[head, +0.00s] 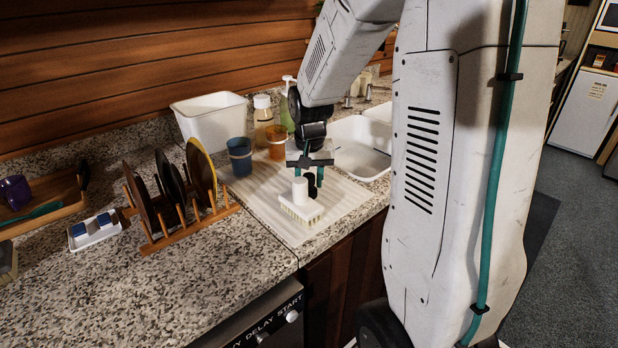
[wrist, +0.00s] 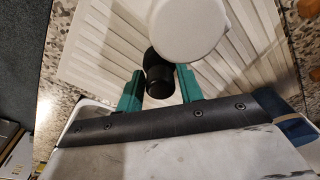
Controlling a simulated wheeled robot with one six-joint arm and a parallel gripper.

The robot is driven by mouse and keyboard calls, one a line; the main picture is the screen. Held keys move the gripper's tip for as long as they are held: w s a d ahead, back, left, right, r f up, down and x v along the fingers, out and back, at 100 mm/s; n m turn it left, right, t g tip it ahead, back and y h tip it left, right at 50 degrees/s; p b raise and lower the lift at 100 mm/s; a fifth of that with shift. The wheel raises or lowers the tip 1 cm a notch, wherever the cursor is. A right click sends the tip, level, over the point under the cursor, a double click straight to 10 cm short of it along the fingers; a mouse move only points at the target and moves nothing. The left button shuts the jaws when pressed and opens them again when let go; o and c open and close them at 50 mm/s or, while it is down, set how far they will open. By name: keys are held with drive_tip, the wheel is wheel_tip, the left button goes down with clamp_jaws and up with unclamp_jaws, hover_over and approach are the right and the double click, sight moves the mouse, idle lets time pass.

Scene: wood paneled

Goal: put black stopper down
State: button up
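The black stopper (wrist: 158,76) is a small dark cylinder between the two teal fingers of my gripper (wrist: 160,80) in the wrist view. Both fingers appear to lie against its sides, so my gripper looks shut on it. In the head view the stopper (head: 309,187) shows below my gripper (head: 309,178), over the ribbed mat, right beside a white cylinder (head: 300,190). The white cylinder's round top (wrist: 185,25) is close to the stopper in the wrist view. I cannot tell whether the stopper's underside touches anything.
Blue (head: 239,157) and orange (head: 277,143) cups stand behind. The sink (head: 362,150) is behind right. A plate rack (head: 170,200) stands left. The mat's front-left area is clear.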

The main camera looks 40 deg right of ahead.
sight(310, 178)
wheel_tip(310, 178, up, 12)
drive_tip(key=s, duration=0.1)
drive_tip(key=s+a+n, duration=0.3)
drive_tip(key=s+a, duration=0.5)
drive_tip(key=s, duration=0.3)
drive_tip(key=s+a+n, duration=0.3)
drive_tip(key=s+a, duration=0.5)
drive_tip(key=s, duration=0.3)
drive_tip(key=shift+a+r+n+y, duration=0.3)
drive_tip(key=shift+r+n+y, duration=0.05)
drive_tip(key=shift+n+y, duration=0.05)
